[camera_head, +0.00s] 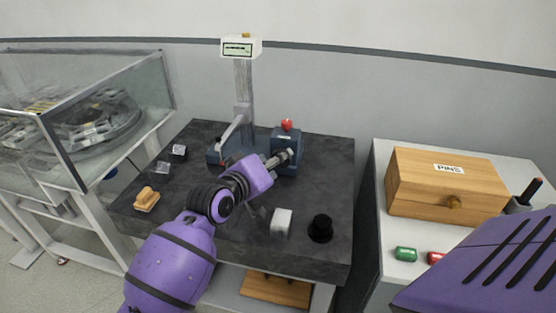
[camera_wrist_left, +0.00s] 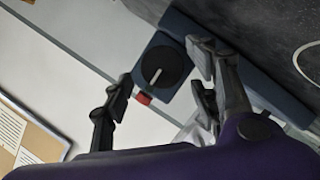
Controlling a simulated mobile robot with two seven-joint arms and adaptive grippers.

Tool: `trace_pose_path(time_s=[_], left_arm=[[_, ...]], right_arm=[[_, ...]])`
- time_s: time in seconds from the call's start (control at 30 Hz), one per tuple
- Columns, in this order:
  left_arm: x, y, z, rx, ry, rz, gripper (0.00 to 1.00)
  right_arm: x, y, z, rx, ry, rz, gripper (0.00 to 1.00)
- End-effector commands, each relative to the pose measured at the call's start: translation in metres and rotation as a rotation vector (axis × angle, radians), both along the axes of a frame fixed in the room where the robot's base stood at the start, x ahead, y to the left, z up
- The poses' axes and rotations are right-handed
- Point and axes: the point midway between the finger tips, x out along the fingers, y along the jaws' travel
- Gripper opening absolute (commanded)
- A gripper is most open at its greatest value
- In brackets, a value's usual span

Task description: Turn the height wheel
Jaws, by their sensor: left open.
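A measuring stand with a grey column (camera_head: 243,85) and a small display (camera_head: 241,48) stands at the back of the dark slab. Beside the column is a blue block (camera_head: 287,138) with a red knob (camera_head: 287,125) on top. In the left wrist view a black round wheel (camera_wrist_left: 165,70) with a pale mark sits on the face of the blue block, and the red knob (camera_wrist_left: 143,98) shows beside it. My left gripper (camera_head: 281,157) is open in front of the block. In the wrist view its fingers (camera_wrist_left: 160,73) stand on either side of the wheel, with no clear contact.
On the dark slab (camera_head: 190,222) are a wooden brush-like piece (camera_head: 147,198), small clear blocks (camera_head: 163,168), a silver block (camera_head: 281,222) and a black cylinder (camera_head: 320,228). A glass-walled ring track (camera_head: 95,120) stands left. A wooden drawer box (camera_head: 440,185) stands right.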

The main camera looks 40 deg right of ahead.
Motion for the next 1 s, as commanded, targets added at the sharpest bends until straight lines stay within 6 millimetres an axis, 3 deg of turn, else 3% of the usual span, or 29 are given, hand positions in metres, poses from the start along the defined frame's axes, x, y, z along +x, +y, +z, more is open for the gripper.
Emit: trace_pose_path(time_s=[0.17,0.47,0.8,1.0], left_arm=[[0.007,-0.015,-0.005,0.0,0.001,0.0,0.54],[0.008,-0.017,-0.005,-0.001,0.0,0.002,0.54],[0.008,-0.017,-0.005,-0.002,-0.001,0.001,0.12],[0.008,-0.017,-0.004,-0.001,-0.002,0.0,0.11]], right_arm=[[0.0,-0.001,-0.001,-0.003,0.001,0.0,0.0],[0.002,-0.002,0.0,-0.004,-0.005,0.002,0.0],[0.004,-0.002,0.001,-0.004,-0.007,0.003,0.0],[0.004,-0.002,0.001,-0.004,-0.008,0.003,0.0]])
